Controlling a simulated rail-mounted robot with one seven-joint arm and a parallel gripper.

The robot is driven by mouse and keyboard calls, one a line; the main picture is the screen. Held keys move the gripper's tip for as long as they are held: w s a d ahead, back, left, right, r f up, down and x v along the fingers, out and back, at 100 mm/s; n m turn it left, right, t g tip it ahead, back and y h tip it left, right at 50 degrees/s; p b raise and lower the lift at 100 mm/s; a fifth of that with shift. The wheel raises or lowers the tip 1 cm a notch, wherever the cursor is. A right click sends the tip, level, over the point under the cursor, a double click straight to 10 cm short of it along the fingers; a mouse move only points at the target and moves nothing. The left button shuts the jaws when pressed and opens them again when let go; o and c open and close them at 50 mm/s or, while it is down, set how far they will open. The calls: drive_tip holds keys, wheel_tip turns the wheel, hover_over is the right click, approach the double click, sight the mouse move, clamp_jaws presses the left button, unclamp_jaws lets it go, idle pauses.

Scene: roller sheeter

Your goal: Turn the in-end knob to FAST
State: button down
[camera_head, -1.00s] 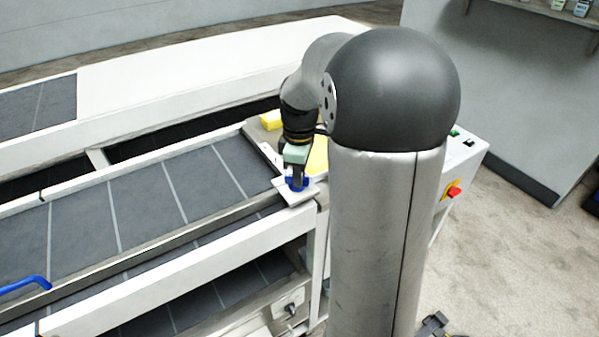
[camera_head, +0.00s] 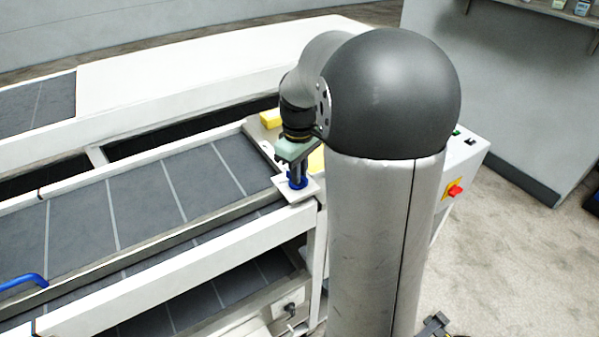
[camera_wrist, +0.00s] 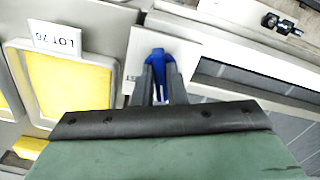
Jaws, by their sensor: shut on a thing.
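The in-end knob is a blue knob (camera_head: 298,182) on a small white plate (camera_head: 291,196) at the near right end of the belt. It also shows in the wrist view (camera_wrist: 159,66), between my fingers. My gripper (camera_head: 297,177) points down at the knob from above and is shut on it. The fingers hide the knob's sides, and most of the plate's lettering is hidden, so I cannot read the knob's setting.
A grey belt bed (camera_head: 140,205) with white rails runs left from the plate. A blue handle (camera_head: 22,283) is at the lower left. A yellow tray labelled LOT (camera_wrist: 75,85) lies beside the plate. A control box with a red switch (camera_head: 454,191) stands right of my column.

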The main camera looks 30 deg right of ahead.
drive_tip(key=m+b, duration=0.1)
drive_tip(key=m, duration=0.5)
drive_tip(key=shift+a, duration=0.2)
drive_tip(key=m, duration=0.6)
drive_tip(key=shift+w+a+m, duration=0.1)
drive_tip(key=shift+a+m, duration=0.05)
drive_tip(key=shift+m, duration=0.25)
drive_tip(key=c, duration=1.5)
unclamp_jaws()
drive_tip(key=shift+o, duration=0.2)
drive_tip(key=shift+r, duration=0.15)
wheel_tip(320, 180, up, 17)
drive_tip(key=shift+b, duration=0.35)
